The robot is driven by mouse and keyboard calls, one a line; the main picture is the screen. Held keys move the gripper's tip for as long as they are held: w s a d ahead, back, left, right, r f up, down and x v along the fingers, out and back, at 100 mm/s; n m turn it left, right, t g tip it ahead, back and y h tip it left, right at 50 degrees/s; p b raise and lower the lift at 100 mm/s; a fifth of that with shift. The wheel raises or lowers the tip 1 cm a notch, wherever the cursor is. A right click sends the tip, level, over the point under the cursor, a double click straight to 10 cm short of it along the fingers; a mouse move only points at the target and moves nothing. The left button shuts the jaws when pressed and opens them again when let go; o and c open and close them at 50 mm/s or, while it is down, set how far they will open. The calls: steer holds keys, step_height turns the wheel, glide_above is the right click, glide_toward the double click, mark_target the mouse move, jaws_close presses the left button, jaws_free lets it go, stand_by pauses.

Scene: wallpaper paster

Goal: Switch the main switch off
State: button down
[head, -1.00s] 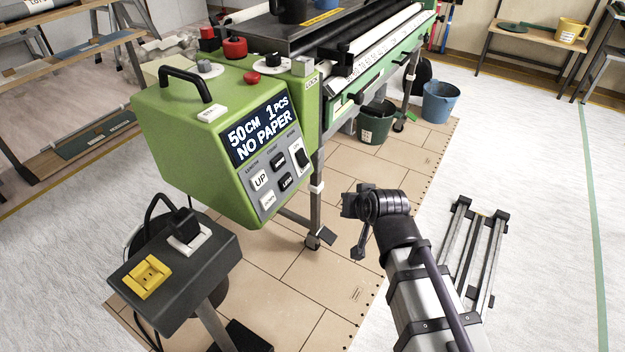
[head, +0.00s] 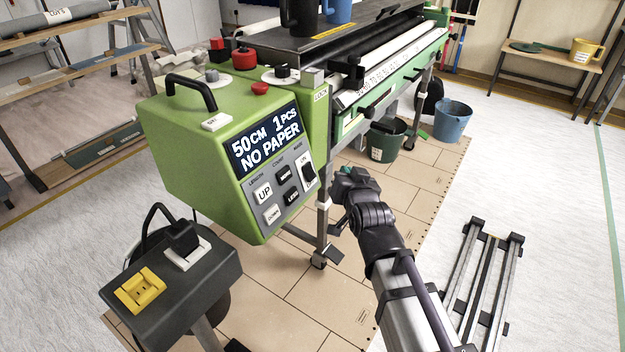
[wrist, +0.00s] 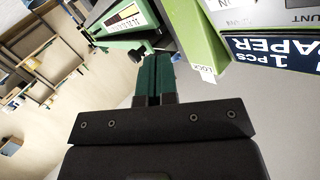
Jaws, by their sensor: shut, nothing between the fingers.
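The green paster's control box (head: 190,140) stands left of centre in the head view, its display (head: 264,137) reading "50CM 1PCS NO PAPER". A black rocker switch (head: 308,174), with "ON" marked above it, is at the right end of the grey button panel below the display. I cannot tell its position. My gripper (head: 340,174) is apart from the box, right of the switch. In the wrist view its dark green fingers (wrist: 153,76) are shut together and empty. The display (wrist: 275,52) shows there at upper right; the switch is mostly out of frame.
UP and DOWN buttons (head: 264,192) and dark buttons (head: 288,175) sit left of the switch. A machine leg (head: 322,190) stands close to my gripper. A dark stand with a yellow socket (head: 140,290) is at lower left. Buckets (head: 452,120) stand behind.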

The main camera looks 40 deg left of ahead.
steer(key=a+f+b, duration=0.2)
steer(key=a+f, duration=0.1)
steer(key=a, duration=0.3)
steer(key=shift+s, duration=0.35)
steer(key=shift+a+f+b, duration=0.1)
steer(key=shift+b, duration=0.2)
stand_by(1.3)
steer(key=shift+a+f, duration=0.1)
steer(key=shift+a, duration=0.2)
steer(key=shift+a+f+b, duration=0.15)
steer(key=shift+a+b, duration=0.15)
stand_by(0.5)
steer(key=shift+d, duration=0.1)
steer(key=shift+d+r+p, duration=0.35)
steer(key=shift+d, duration=0.25)
steer(key=d, duration=0.1)
steer(key=d+r+p, duration=0.1)
steer(key=d, duration=0.1)
steer(key=d+r+p, duration=0.1)
steer(key=shift+w+d+r, duration=0.1)
steer(key=shift+w+d, duration=0.15)
